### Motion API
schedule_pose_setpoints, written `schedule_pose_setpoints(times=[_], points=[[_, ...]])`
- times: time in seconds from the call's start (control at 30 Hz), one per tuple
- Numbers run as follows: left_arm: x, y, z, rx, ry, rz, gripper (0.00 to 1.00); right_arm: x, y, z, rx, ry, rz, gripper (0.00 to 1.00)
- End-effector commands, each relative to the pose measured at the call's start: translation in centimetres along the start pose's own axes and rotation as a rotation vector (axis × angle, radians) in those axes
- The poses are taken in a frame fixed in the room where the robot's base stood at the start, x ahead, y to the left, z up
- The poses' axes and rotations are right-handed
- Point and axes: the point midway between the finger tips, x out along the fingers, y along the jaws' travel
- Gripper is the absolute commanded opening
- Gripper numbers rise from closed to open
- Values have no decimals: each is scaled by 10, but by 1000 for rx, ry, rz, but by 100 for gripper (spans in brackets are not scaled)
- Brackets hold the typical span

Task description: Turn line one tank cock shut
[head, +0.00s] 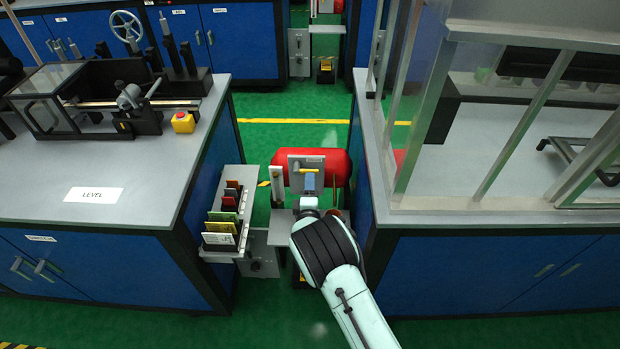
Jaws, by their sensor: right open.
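A red tank (338,166) lies in the gap between two benches, behind a grey upright plate. My right gripper (310,184) is open just below and in front of this handle. Its wrist hides the lower part of the stand, and I cannot tell whether the fingers touch the handle. The label on the plate is too small to read. My left gripper is not in view.
A rack of coloured cards (224,222) stands left of my right arm. The left bench (150,160) carries a machine and a yellow box with a red button (183,122). The right bench (480,185) carries a framed clear enclosure. Another similar stand (299,52) is farther back.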

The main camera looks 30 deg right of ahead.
Motion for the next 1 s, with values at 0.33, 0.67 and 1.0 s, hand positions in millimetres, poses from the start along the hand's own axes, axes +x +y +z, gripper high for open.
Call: schedule_pose_setpoints(times=[0.33,0.67,1.0], points=[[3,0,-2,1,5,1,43,35,-1,0,0,0,-1,43],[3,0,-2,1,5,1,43,37,-1,0,0,1,-2,30],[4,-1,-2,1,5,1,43,36,-1,0,5,1,-1,0]])
